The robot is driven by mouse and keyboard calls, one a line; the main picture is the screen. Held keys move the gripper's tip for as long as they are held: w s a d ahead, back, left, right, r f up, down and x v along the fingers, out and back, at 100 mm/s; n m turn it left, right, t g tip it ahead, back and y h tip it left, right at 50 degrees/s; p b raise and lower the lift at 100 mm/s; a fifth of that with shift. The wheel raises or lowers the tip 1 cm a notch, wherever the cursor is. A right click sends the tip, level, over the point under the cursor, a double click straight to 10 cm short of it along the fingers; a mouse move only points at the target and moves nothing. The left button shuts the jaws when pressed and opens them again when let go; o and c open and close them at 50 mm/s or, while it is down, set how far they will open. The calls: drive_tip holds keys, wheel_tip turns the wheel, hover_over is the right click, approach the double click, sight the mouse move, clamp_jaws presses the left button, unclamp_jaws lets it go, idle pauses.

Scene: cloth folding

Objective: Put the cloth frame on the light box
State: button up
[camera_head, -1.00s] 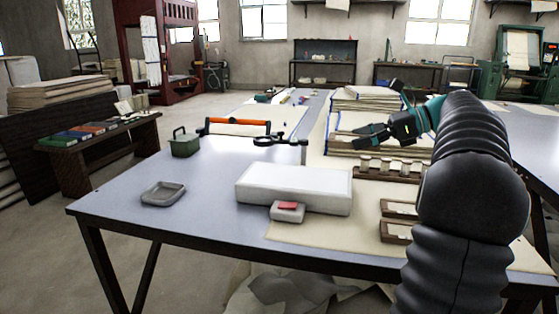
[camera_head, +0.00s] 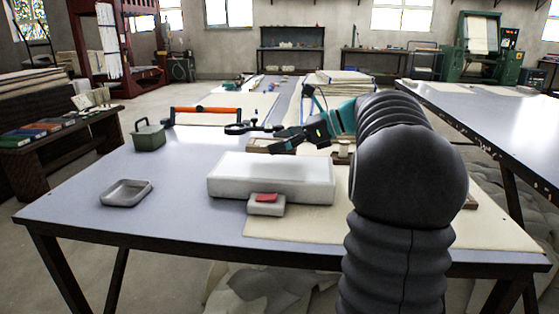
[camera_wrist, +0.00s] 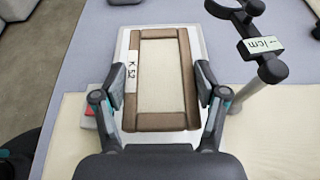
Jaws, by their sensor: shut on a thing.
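The cloth frame (camera_wrist: 184,118), a brown wooden rectangle with cream cloth and a "K 52" label, shows between my fingers in the wrist view. My gripper (camera_wrist: 160,86) is shut on its two long sides. The frame lines up over the pale light box (camera_wrist: 197,42), whose rim shows around it. The gap between frame and box cannot be judged there. In the head view the light box (camera_head: 270,178) is a white slab on the table, and my gripper (camera_head: 300,137) shows above and behind it. My arm hides part of the table on the right.
A small grey block with a red top (camera_head: 266,203) stands at the box's front edge. A grey tray (camera_head: 126,192) and green caddy (camera_head: 148,135) are on the left. A black ringed stand (camera_wrist: 262,60) with a "1cm" tag is close to the box's right in the wrist view.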

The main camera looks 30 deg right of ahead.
sight(280, 166)
drive_tip(key=shift+a+f+b, duration=0.1)
drive_tip(key=shift+f+b, duration=0.25)
drive_tip(key=shift+f, duration=1.7)
drive_tip(key=shift+f, duration=0.2)
drive_tip(key=o, duration=1.1)
drive_tip(key=shift+o, duration=0.2)
drive_tip(key=shift+r, duration=0.1)
drive_tip(key=shift+s+r, duration=0.1)
drive_tip(key=shift+r, duration=0.1)
drive_tip(key=p+v, duration=0.1)
drive_tip(key=v, duration=1.1)
drive_tip(key=shift+f, duration=0.1)
